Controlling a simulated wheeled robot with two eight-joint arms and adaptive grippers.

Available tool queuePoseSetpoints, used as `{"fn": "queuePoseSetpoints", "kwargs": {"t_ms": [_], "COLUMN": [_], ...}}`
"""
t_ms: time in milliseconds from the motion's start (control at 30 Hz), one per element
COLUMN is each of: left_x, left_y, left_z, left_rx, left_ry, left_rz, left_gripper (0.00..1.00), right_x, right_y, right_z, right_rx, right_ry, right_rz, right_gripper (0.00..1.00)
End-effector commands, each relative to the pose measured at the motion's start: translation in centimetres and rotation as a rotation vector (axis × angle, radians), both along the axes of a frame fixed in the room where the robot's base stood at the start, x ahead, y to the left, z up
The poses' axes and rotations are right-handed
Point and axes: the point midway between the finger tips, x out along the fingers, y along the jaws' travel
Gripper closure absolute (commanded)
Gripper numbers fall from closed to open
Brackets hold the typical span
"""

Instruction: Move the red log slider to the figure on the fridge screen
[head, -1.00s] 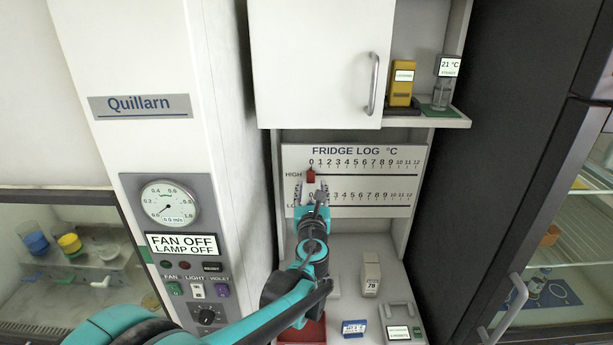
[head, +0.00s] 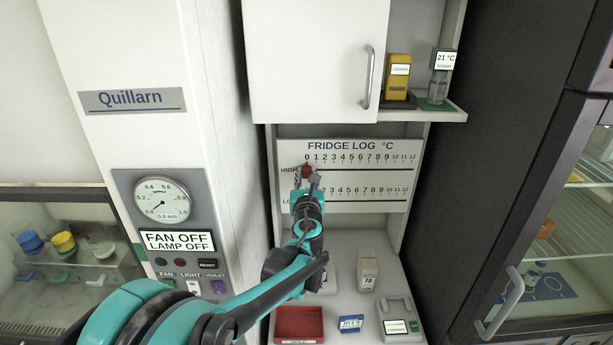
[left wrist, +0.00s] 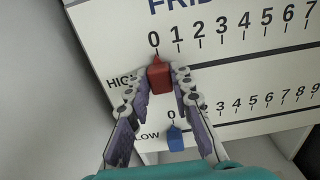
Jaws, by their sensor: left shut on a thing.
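The red log slider (head: 307,169) is on the HIGH row of the FRIDGE LOG °C board (head: 362,147), with its pointer at 0. My left gripper (head: 308,178) is in front of the board, shut on the red slider. In the left wrist view the red slider (left wrist: 160,77) sits between the fingers of my left gripper (left wrist: 158,78). The blue slider (left wrist: 175,139) is on the LOW row near 0; my gripper hides it in the head view. I cannot pick out a fridge screen. My right gripper is not in view.
A dark fridge with a handle (head: 502,302) is at right. Below the board are a red tray (head: 299,325) and a 78-marked block (head: 367,268). The scale rightward is clear.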

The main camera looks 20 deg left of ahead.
Motion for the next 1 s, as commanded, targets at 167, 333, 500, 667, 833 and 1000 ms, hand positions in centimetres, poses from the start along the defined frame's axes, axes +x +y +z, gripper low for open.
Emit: {"fn": "queuePoseSetpoints", "kwargs": {"t_ms": [167, 333, 500, 667, 833, 1000], "left_x": [0.4, 1.3, 2.8, 4.2, 5.6, 6.8], "left_y": [-1.3, -4.6, -9.8, -14.9, -19.9, -23.7], "left_z": [0.0, 0.0, -0.1, 0.0, 0.0, 0.0], "left_rx": [0.0, 0.0, 0.0, 0.0, 0.0, 0.0], "left_ry": [0.0, 0.0, 0.0, 0.0, 0.0, 0.0], "left_rz": [-0.004, -0.006, -0.007, -0.006, -0.005, -0.003], "left_gripper": [1.0, 1.0, 1.0, 1.0, 1.0, 1.0], "right_x": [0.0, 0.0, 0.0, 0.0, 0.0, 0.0], "right_y": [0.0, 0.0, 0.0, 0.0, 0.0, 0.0], "right_z": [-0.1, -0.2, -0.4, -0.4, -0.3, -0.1], "right_rx": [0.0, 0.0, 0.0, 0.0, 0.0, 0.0], "right_ry": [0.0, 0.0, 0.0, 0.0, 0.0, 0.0], "right_rz": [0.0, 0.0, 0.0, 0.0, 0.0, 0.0], "right_gripper": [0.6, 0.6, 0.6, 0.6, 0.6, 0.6]}}
